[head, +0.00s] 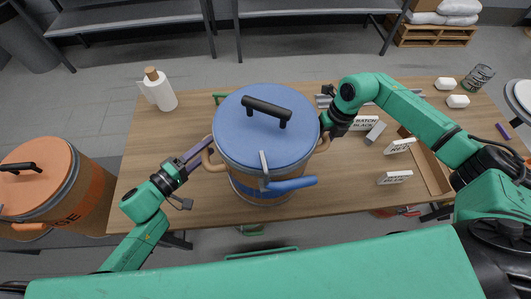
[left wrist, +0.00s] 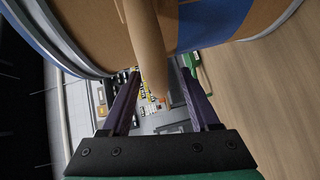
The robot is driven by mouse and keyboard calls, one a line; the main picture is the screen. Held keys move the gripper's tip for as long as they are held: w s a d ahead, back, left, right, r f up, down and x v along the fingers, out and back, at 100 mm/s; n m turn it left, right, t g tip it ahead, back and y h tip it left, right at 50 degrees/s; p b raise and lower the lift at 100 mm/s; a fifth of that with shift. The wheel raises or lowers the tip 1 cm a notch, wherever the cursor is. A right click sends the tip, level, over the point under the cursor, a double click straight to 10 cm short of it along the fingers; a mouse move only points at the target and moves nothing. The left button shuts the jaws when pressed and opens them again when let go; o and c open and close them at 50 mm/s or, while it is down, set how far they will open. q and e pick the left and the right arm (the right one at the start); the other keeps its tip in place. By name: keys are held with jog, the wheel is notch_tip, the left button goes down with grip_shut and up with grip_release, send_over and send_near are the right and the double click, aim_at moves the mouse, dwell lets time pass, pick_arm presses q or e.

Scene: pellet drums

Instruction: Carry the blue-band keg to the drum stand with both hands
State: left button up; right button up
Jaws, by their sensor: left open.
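The blue-band keg (head: 262,150) stands on the wooden table, with a blue lid, a black lid handle, tan side handles and a blue band low on its side. My left gripper (head: 196,158) is at its left handle (head: 207,158). In the left wrist view the open fingers (left wrist: 160,82) have the tan handle (left wrist: 150,50) between them, with gaps on both sides. My right gripper (head: 328,118) is beside the right handle (head: 323,142); its fingertips are hard to make out. I cannot identify the drum stand in these views.
An orange-lidded drum (head: 38,175) stands at the left, off the table. A white bottle (head: 158,90) is at the table's back left. Benches (head: 130,14) stand behind.

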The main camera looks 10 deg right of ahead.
pick_arm(q)
jog(key=shift+s+d, duration=0.1)
pick_arm(e)
jog(key=shift+s, duration=0.1)
pick_arm(q)
jog(key=shift+r, duration=0.1)
jog(key=shift+c, duration=0.7)
pick_arm(e)
jog(key=shift+c, duration=0.7)
pick_arm(q)
jog(key=c, duration=0.5)
pick_arm(e)
jog(key=c, duration=0.5)
pick_arm(q)
grip_shut()
pick_arm(e)
grip_shut()
jog(key=shift+d+r, duration=0.1)
